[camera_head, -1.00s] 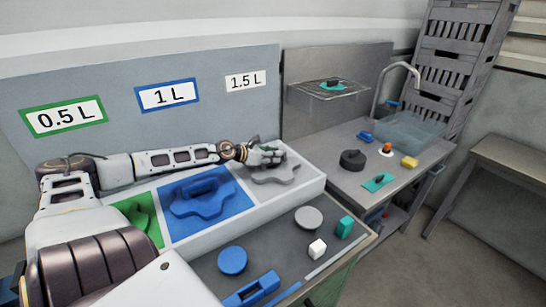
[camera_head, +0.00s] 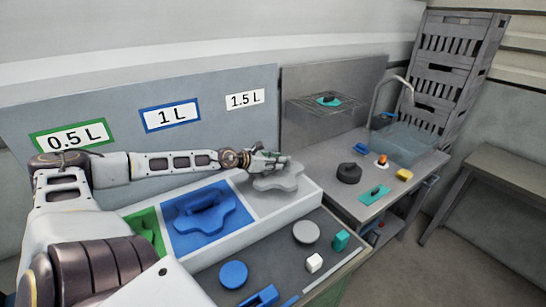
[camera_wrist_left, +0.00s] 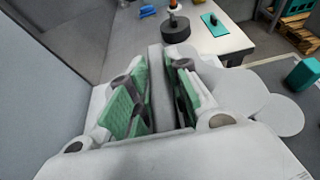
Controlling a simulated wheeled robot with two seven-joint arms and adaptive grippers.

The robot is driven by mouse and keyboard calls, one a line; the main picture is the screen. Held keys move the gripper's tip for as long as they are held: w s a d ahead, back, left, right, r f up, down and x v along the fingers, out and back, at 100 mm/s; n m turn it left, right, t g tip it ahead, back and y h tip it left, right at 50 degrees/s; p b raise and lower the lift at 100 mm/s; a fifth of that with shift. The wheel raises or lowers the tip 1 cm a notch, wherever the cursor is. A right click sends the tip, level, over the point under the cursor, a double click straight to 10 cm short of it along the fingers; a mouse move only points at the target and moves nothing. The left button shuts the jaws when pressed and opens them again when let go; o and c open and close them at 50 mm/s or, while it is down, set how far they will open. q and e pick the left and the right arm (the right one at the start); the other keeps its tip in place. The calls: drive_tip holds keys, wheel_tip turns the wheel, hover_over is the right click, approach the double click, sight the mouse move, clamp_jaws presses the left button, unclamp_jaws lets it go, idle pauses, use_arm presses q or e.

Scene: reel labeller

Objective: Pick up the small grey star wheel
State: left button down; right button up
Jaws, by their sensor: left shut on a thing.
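The grey star wheel (camera_head: 280,180), a lobed plate with an upright grip bar, is at the right end of the white tray, and appears raised slightly above its pale compartment. My left gripper (camera_head: 273,162) is shut on its grip bar. In the left wrist view the left gripper (camera_wrist_left: 158,98) has green-padded fingers on both sides of the grey bar (camera_wrist_left: 158,75). The wheel's lobes partly show to the right of the fingers. The fingers hide part of the wheel's top. My right gripper is not in view.
A blue star wheel (camera_head: 207,212) and a green one (camera_head: 147,228) sit in the white tray (camera_head: 262,226). A grey disc (camera_head: 306,232), blue disc (camera_head: 233,274), white block (camera_head: 314,262) and teal block (camera_head: 341,240) are in front. A sink bench stands right; a panel rises behind.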

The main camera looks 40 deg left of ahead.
sight(288, 180)
use_arm(q)
drive_tip(key=d+p, duration=0.2)
drive_tip(key=shift+s+d+r+p, duration=0.2)
drive_tip(key=shift+s+d+p, duration=0.15)
drive_tip(key=shift+s+d, duration=0.05)
drive_tip(key=shift+d, duration=0.45)
drive_tip(key=shift+s+d+p, duration=0.2)
drive_tip(key=shift+d+p, duration=0.25)
drive_tip(key=shift+d, duration=0.05)
drive_tip(key=shift+s+d+p, duration=0.2)
drive_tip(key=shift+d+p, duration=0.25)
drive_tip(key=shift+d, duration=0.05)
drive_tip(key=shift+s+d, duration=0.15)
drive_tip(key=shift+d, duration=0.65)
drive_tip(key=s+d+b, duration=0.2)
drive_tip(key=d, duration=0.7)
drive_tip(key=shift+s+f+b, duration=0.15)
drive_tip(key=shift+s+b, duration=0.2)
drive_tip(key=shift+b, duration=0.05)
